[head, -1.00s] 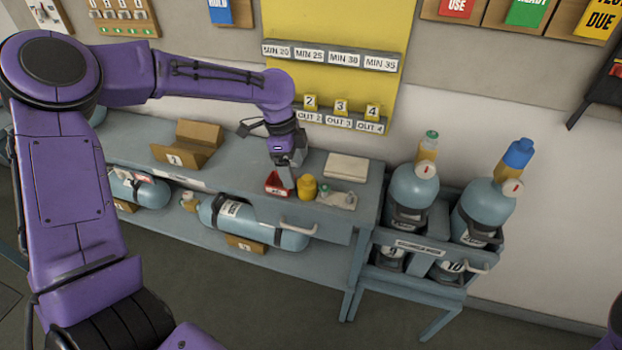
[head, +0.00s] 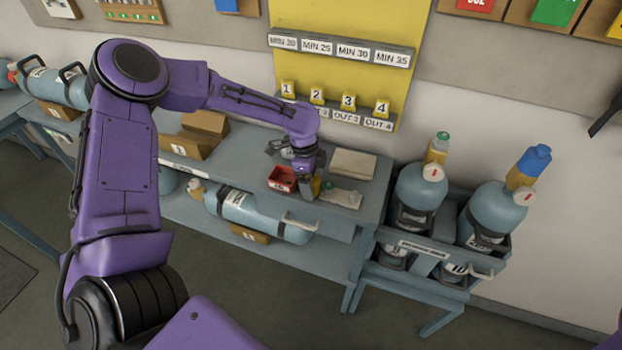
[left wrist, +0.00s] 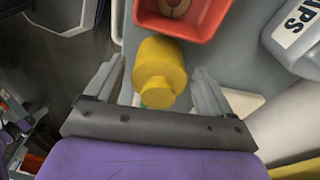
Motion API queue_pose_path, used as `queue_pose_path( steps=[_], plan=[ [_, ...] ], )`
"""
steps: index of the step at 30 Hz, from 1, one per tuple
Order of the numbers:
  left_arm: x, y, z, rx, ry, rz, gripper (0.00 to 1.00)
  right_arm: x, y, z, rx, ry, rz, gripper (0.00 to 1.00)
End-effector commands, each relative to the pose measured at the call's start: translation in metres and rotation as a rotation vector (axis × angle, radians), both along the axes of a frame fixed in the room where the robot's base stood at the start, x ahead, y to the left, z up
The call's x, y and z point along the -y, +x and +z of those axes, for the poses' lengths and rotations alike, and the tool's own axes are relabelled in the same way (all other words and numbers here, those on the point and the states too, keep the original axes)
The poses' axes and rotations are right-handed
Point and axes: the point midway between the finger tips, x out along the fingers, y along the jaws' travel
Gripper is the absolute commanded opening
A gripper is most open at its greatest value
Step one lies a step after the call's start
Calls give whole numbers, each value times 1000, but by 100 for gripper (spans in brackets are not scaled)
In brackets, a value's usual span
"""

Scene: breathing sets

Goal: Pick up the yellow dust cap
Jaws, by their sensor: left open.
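The yellow dust cap (left wrist: 158,70), a stubby cylinder with a narrower end, shows in the left wrist view between the two fingers of my left gripper (left wrist: 157,92). The fingers stand apart on either side of it, with a visible gap. In the head view my left gripper (head: 306,186) is low over the workbench, and the yellow cap (head: 316,187) is partly hidden behind it.
A red tray (head: 282,180) stands close beside the cap on the bench (head: 255,168). A cylinder trolley (head: 412,247) stands right of the bench.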

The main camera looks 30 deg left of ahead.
Motion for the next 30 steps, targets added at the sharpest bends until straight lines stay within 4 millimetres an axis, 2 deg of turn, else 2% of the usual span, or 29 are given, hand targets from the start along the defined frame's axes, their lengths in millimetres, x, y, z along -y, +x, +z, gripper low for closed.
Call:
queue_pose_path(
  steps=[4, 5, 9, 10, 22, 27, 30],
  plan=[
    [0, 0, 0, 1, -1, 0, 83, 0, 0, 0, 0, 0, 0, 55],
    [0, 0, 0, 1, 0, 0, 80, 0, 0, 0, 0, 0, 0, 55],
    [0, 0, 0, 0, 0, -1, 34, 0, 0, 0, 0, 0, 0, 55],
    [0, 0, 0, 0, 0, -1, 30, 0, 0, 0, 0, 0, 0, 55],
    [0, 1, 6, 2, 1, -1, 29, 0, 0, -1, 0, 0, 0, 55],
    [1, 1, 31, 5, -1, 0, 29, 0, 0, -3, 0, 0, 0, 55],
    [12, -10, 49, 5, 0, -3, 29, 0, 0, -7, 0, 0, 0, 55]
  ],
)
